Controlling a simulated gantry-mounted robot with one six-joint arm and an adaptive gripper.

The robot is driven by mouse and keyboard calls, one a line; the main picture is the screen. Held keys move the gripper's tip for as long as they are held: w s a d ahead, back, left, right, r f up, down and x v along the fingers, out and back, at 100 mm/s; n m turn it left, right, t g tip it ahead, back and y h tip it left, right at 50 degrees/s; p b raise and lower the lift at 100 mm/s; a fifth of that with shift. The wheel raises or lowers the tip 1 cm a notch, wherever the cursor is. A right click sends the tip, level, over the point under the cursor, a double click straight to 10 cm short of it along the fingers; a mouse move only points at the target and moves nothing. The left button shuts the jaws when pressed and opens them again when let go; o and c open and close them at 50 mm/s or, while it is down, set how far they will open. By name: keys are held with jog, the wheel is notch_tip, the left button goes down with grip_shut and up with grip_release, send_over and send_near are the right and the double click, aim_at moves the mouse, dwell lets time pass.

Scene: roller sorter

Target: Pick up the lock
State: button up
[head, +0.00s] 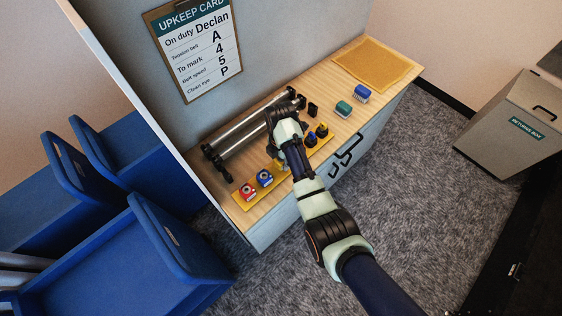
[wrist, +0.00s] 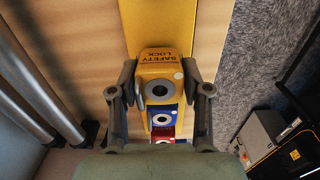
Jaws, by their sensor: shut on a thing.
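The yellow lock (wrist: 158,78), marked "SAFETY LOCK" on its top edge, stands between the two fingers of my gripper (wrist: 159,88) in the wrist view. The fingers are shut on its sides. In the head view my gripper (head: 276,150) reaches down over the yellow strip (head: 238,195) on the wooden bench and hides most of the lock. I cannot tell whether the lock touches the strip or is lifted. A blue lock (head: 264,177) and a red lock (head: 247,191) sit on the strip to the left; they also show just below the yellow one in the wrist view.
Metal rollers (head: 245,135) run along the bench behind the strip. Black-and-yellow pieces (head: 316,134) sit close to the right of my gripper. Green (head: 343,109) and blue (head: 361,94) brushlike items lie farther right, near a yellow mat (head: 372,64). A clipboard (head: 195,45) hangs on the panel.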

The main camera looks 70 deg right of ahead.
notch_tip(320, 180, up, 18)
jog(key=p, duration=0.9)
jog(key=shift+p, duration=0.3)
jog(key=shift+f, duration=0.1)
notch_tip(320, 180, up, 4)
jog(key=p, duration=0.5)
jog(key=shift+r, duration=0.2)
